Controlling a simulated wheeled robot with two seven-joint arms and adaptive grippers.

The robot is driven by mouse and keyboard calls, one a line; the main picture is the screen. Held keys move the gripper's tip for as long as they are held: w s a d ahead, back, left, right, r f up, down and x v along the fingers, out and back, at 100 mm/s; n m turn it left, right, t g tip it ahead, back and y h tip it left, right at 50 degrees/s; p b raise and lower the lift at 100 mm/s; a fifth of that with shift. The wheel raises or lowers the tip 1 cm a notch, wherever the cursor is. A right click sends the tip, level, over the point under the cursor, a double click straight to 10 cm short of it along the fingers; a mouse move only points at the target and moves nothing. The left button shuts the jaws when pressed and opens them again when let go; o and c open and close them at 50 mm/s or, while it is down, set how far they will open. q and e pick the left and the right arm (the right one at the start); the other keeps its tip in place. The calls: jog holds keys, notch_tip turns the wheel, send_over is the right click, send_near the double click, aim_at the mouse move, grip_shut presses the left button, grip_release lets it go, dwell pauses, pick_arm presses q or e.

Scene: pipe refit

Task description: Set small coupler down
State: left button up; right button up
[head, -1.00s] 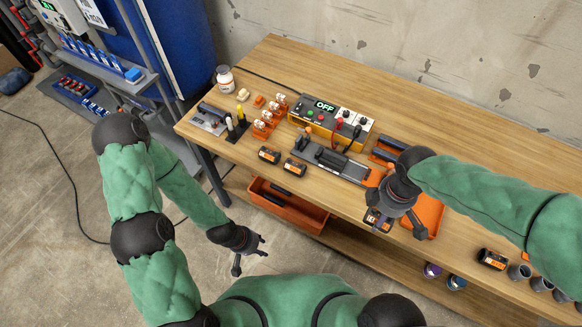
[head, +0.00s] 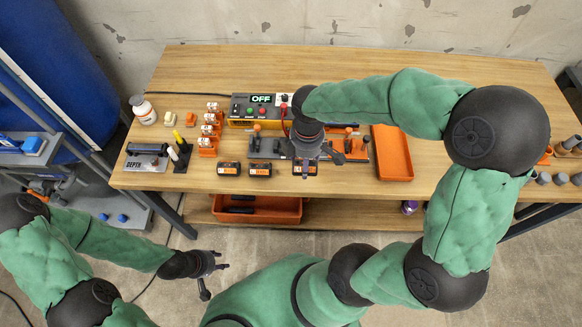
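I cannot make out a small coupler for certain. My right gripper (head: 318,160) points down over the front part of the workbench (head: 410,62), just in front of a grey and black tool fixture (head: 266,147). Its own wrist covers most of its fingers, so I cannot tell whether it holds anything. A black block with an orange label (head: 304,171) shows directly below it; I cannot tell whether they touch. My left gripper (head: 216,277) is open and empty, with its fingers apart, over the floor in front of the bench.
An empty-looking orange tray (head: 393,153) lies right of my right gripper. A control box reading OFF (head: 262,99) stands behind. Grey cylinders (head: 551,178) stand at the right. An orange bin (head: 257,208) is under the bench.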

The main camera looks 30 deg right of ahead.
jog(key=w+f+b, duration=0.1)
jog(key=w+f, duration=0.1)
jog(key=f, duration=0.1)
jog(key=w+a+f+b, duration=0.1)
jog(key=w+f, duration=0.2)
jog(key=shift+a, duration=0.1)
jog(key=shift+w+f+b, duration=0.1)
jog(key=shift+f+b, duration=0.75)
jog(key=shift+f, duration=0.7)
jog(key=shift+f, duration=0.1)
jog(key=o, duration=1.2)
jog(key=shift+c, duration=0.2)
notch_tip(320, 180, up, 12)
jog(key=p, duration=0.4)
